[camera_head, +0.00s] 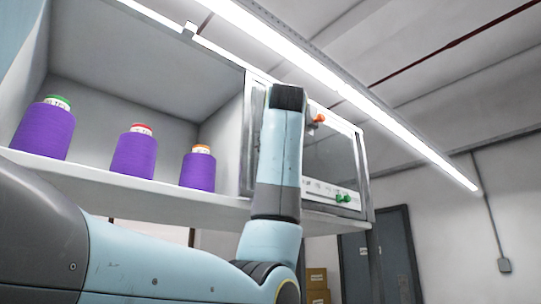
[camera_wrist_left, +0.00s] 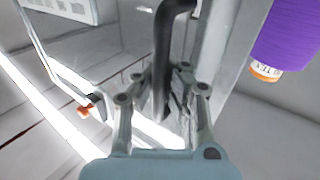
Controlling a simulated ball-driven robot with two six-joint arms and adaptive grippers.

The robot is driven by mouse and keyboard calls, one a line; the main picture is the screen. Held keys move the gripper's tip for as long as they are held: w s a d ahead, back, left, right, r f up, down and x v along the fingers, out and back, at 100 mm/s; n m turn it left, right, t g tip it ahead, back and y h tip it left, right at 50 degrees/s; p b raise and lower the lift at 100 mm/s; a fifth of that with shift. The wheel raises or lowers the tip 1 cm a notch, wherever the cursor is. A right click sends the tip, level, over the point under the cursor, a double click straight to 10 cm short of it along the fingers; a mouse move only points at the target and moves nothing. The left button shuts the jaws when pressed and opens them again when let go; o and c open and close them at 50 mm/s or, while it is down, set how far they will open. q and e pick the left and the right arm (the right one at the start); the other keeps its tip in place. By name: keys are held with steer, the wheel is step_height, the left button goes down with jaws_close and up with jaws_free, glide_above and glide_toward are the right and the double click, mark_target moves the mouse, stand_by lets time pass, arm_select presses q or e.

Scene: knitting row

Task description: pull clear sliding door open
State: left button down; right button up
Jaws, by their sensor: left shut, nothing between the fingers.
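The clear door (camera_head: 330,150) is a framed see-through pane on the right part of the wall unit in the head view. My left arm stands in front of its left part. In the head view my left gripper is hidden behind or beyond the wrist. My right gripper is not in view.
Several purple thread cones, one of them at the left (camera_head: 42,132), stand on the white shelf (camera_head: 110,185) left of the door. An orange knob (camera_head: 318,119) and a green knob (camera_head: 346,198) show at the door unit. A long lamp (camera_head: 340,88) runs overhead.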

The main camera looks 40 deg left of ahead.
arm_select(q)
steer(key=shift+w+d+f, duration=0.15)
steer(key=shift+w+f, duration=0.05)
steer(key=shift+w, duration=0.3)
steer(key=c, duration=1.3)
jaws_free()
steer(key=shift+d+r, duration=0.15)
steer(key=shift+d, duration=0.15)
steer(key=shift+c, duration=0.2)
steer(key=v, duration=1.1)
steer(key=shift+s+d, duration=0.2)
steer(key=shift+s, duration=0.25)
